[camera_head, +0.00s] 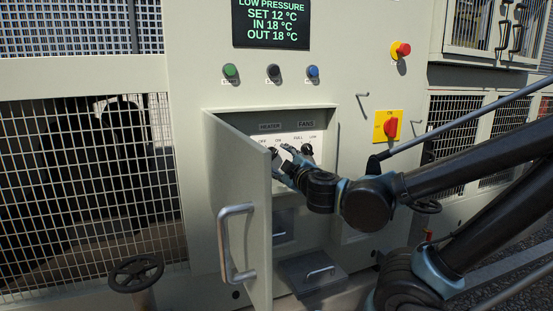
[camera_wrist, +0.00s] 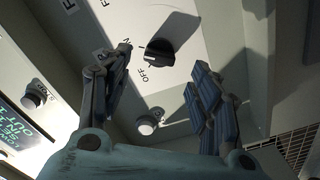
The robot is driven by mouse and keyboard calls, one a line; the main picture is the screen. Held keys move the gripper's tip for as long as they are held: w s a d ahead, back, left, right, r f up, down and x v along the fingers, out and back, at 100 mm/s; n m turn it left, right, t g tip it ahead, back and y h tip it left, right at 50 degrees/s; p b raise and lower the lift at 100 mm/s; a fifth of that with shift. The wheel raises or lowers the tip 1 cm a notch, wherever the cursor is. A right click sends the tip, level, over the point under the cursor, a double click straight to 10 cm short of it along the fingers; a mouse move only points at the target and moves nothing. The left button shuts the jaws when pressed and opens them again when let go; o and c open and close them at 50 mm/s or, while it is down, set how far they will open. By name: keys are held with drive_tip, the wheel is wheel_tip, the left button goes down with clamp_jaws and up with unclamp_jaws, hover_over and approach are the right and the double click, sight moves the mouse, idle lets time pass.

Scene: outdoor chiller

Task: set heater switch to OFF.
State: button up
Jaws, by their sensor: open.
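The heater switch is a black rotary knob (camera_wrist: 157,53) on a white plate, with ON and OFF labels beside it in the wrist view. In the head view the heater knob (camera_head: 273,151) is partly hidden by my gripper (camera_head: 284,158), inside the open cabinet recess. In the wrist view my gripper (camera_wrist: 160,68) is open, with the knob visible between its spread fingers. I cannot tell whether a finger touches it.
The fans knob (camera_head: 307,149) sits just right of the heater knob. The open cabinet door (camera_head: 245,190) stands left of my gripper. Above are the push buttons (camera_head: 273,72) and a display (camera_head: 271,23); a red switch on a yellow plate (camera_head: 388,126) is to the right.

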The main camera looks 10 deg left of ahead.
sight(275, 156)
drive_tip(key=shift+x, duration=2.85)
drive_tip(key=c, duration=1)
